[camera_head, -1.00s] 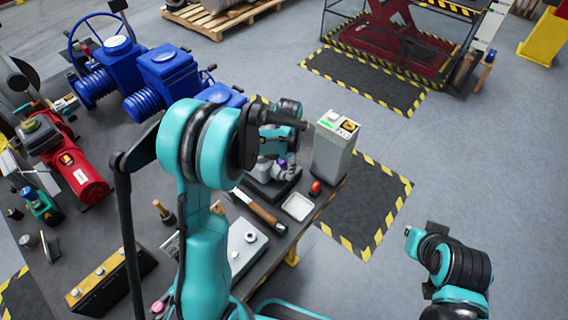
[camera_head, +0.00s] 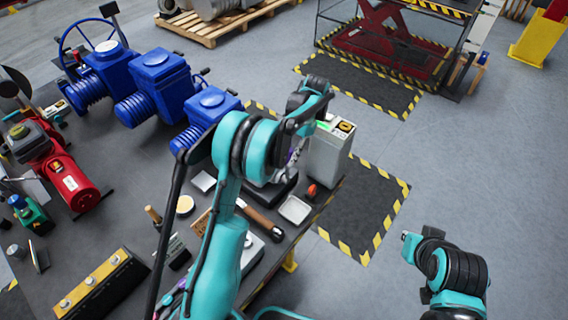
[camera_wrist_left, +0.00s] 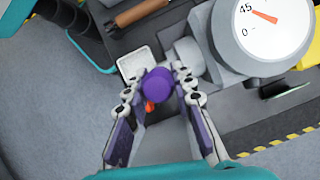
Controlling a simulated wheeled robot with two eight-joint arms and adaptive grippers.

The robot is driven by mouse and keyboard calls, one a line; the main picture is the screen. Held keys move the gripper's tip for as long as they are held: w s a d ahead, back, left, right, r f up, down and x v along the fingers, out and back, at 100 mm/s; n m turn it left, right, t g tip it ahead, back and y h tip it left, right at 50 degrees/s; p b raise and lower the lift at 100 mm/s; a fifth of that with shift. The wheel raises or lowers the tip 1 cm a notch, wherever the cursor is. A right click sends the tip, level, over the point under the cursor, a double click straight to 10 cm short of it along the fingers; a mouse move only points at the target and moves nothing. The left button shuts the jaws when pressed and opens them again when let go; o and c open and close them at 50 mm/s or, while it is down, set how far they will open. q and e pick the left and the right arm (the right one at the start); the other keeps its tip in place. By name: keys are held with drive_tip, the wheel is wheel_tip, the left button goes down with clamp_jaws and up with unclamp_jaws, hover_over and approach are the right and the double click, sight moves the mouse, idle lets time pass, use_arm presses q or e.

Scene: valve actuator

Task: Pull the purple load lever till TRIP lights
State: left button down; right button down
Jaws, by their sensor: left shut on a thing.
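The purple load lever's round knob (camera_wrist_left: 157,84) is between the two fingers of my left gripper (camera_wrist_left: 158,92) in the left wrist view. The gripper is shut on it. In the head view my left gripper (camera_head: 294,156) is small and partly hidden by its own arm, above the far right part of the bench. A gauge (camera_wrist_left: 262,22) with a red needle and the marks 45 and 0 shows beside the lever. A grey box (camera_head: 327,152) has a lit green panel and a yellow disc on top, partly covered by my wrist. I cannot read a TRIP label. My right gripper is not seen.
A white tray (camera_head: 294,209), a brown-handled tool (camera_head: 260,218) and a small red object (camera_head: 311,190) lie close by on the bench. Blue valve actuators (camera_head: 160,85) and a red one (camera_head: 72,185) stand to the left. Floor right of the bench is clear.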

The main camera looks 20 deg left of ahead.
use_arm(q)
drive_tip(key=shift+w+d+f+g+y, duration=0.1)
drive_tip(key=shift+w+d+g+y, duration=0.15)
drive_tip(key=shift+w+g, duration=0.2)
drive_tip(key=shift+a, duration=0.1)
drive_tip(key=c, duration=1.3)
unclamp_jaws()
drive_tip(key=shift+o, duration=0.2)
drive_tip(key=v, duration=1.2)
